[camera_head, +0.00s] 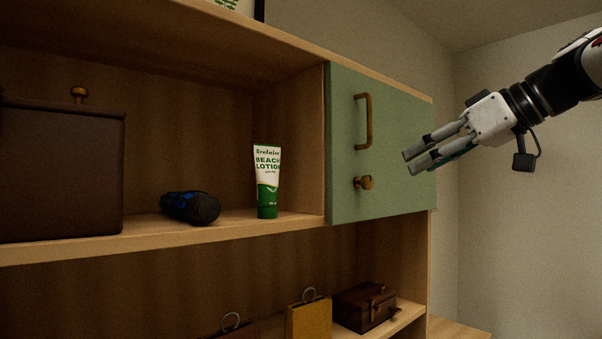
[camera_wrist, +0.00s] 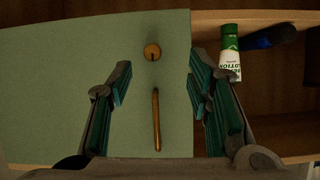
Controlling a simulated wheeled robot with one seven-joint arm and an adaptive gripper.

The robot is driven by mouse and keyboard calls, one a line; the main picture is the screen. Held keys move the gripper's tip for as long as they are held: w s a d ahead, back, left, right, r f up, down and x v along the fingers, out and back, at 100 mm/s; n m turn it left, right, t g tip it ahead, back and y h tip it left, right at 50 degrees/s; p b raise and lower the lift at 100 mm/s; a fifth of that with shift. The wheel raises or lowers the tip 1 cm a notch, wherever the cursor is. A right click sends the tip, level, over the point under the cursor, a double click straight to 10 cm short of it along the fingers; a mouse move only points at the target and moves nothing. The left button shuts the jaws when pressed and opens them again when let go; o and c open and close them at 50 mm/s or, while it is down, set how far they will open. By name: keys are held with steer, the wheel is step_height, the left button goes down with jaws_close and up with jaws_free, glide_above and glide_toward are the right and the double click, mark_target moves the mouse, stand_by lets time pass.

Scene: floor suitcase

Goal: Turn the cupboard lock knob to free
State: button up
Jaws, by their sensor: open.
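The cupboard door (camera_head: 390,140) is a flat green panel, flush with the shelf unit's front, and it looks shut. The brass lock knob (camera_head: 364,182) sits low on the door, below a brass bar handle (camera_head: 364,122). My gripper (camera_head: 410,163) is to the right of the knob, in front of the door, open and empty. In the wrist view, the knob (camera_wrist: 152,51) shows between and beyond the open fingers (camera_wrist: 155,92), with the handle (camera_wrist: 156,120) nearer the palm. The gripper appears apart from the knob. I cannot tell the knob's lock position.
A white and green lotion tube (camera_head: 267,182) stands on the open shelf left of the door. A dark blue rolled item (camera_head: 190,207) and a dark brown case (camera_head: 62,172) are farther left. A small brown chest (camera_head: 364,307) and a yellow case (camera_head: 309,318) are below. The space before the door is free.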

mark_target(370, 179)
steer(key=shift+n, duration=0.4)
steer(key=x, duration=0.4)
steer(key=w+r+p+x, duration=0.1)
steer(key=x, duration=0.3)
steer(key=r+p+x, duration=0.1)
steer(key=x, duration=0.4)
steer(key=shift+w+d+r, duration=0.1)
steer(key=shift+w+d, duration=0.1)
steer(key=shift+w, duration=0.2)
steer(key=shift+c, duration=0.2)
jaws_close()
